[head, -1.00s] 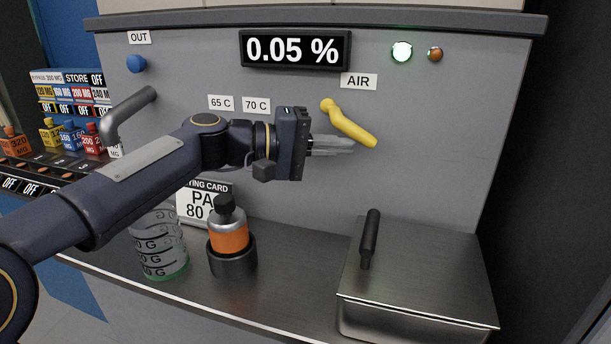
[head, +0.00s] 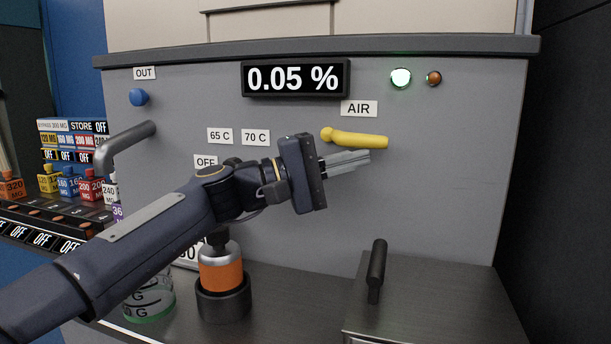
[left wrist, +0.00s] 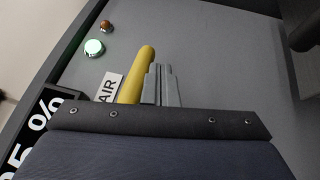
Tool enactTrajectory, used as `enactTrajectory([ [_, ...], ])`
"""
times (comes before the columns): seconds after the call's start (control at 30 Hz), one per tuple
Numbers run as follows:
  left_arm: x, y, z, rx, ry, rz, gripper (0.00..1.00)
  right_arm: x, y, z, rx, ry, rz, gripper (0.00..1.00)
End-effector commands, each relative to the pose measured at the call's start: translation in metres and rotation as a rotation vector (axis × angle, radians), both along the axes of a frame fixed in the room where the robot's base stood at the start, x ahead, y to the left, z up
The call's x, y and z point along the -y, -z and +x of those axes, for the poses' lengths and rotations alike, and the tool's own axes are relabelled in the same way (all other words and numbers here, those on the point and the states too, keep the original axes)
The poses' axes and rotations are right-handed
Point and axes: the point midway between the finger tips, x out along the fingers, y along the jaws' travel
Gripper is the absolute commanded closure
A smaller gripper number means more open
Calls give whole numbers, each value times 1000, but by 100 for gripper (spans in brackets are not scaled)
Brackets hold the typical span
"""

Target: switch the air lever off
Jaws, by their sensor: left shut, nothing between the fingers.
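The yellow air lever (head: 358,139) is on the grey panel below the AIR label (head: 359,108). It points right and lies almost level, its free end slightly lower than its pivot. My left gripper (head: 368,157) is shut and empty, its fingertips just below the lever's handle. In the left wrist view the lever (left wrist: 137,78) runs alongside the shut fingers (left wrist: 161,72); I cannot tell whether they touch. My right gripper is not in view.
The display (head: 296,79) reads 0.05 %. A green lamp (head: 400,77) is lit beside a small orange lamp (head: 433,78). An orange-filled bottle (head: 221,274) and a lidded metal box (head: 440,290) stand on the counter below.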

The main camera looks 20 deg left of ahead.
Motion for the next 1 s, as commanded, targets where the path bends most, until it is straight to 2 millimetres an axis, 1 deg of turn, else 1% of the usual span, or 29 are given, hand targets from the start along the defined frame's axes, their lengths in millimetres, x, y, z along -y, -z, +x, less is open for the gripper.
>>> enactTrajectory([
  [0.33,0,0,0,1,1,1,100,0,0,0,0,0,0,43],
  [0.43,-3,1,-2,0,-1,1,100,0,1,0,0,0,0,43],
  [0.57,-18,5,-9,1,-4,2,100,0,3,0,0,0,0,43],
  [0.8,-53,13,-27,1,-3,2,100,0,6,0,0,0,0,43],
  [0.9,-62,14,-33,0,-2,1,100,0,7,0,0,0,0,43],
  [1.0,-67,15,-35,0,0,0,100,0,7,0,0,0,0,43],
])
